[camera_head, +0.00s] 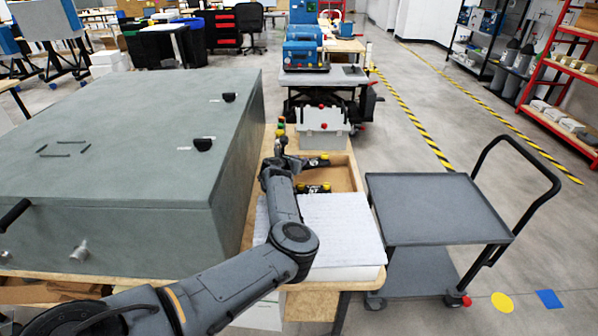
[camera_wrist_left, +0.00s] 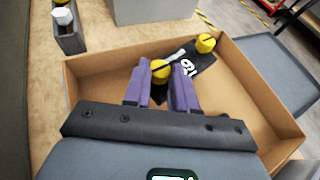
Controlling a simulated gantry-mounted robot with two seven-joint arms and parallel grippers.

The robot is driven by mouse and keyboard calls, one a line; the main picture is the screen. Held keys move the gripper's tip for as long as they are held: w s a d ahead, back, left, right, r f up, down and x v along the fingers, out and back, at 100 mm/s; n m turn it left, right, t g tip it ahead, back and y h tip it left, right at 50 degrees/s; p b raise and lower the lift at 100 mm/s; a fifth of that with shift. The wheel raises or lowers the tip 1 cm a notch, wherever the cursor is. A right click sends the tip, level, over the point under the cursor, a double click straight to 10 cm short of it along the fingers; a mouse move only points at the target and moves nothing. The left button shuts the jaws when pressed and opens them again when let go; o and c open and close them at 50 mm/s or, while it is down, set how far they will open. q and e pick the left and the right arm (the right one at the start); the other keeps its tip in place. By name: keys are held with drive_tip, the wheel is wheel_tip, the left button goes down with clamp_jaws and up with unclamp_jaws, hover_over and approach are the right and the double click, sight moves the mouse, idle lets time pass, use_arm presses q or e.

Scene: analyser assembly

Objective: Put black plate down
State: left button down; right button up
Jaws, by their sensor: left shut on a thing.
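My left gripper (camera_wrist_left: 160,88) has its purple fingers closed around a yellow knob (camera_wrist_left: 160,70), inside or just above a cardboard box (camera_wrist_left: 108,58). The black plate under this knob is mostly hidden by the fingers; I cannot tell whether it touches the box floor. Another black plate (camera_wrist_left: 196,64) with white lettering and a yellow knob lies in the box, right of and beyond the fingers. In the head view, my left arm reaches over the bench to the box (camera_head: 342,178), where dark plates with yellow knobs show. My right gripper is out of view.
A large grey-green cabinet (camera_head: 120,140) stands left of my arm. A white foam-like slab (camera_head: 345,225) lies in front of the box, and a light grey case (camera_head: 323,130) stands behind it. An empty grey cart (camera_head: 435,205) is at the right.

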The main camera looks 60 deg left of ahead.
use_arm(q)
drive_tip(key=shift+f+b, duration=0.65)
drive_tip(key=shift+f, duration=1.35)
drive_tip(key=shift+w, duration=0.1)
drive_tip(key=shift+f, duration=0.2)
drive_tip(key=c, duration=0.9)
unclamp_jaws()
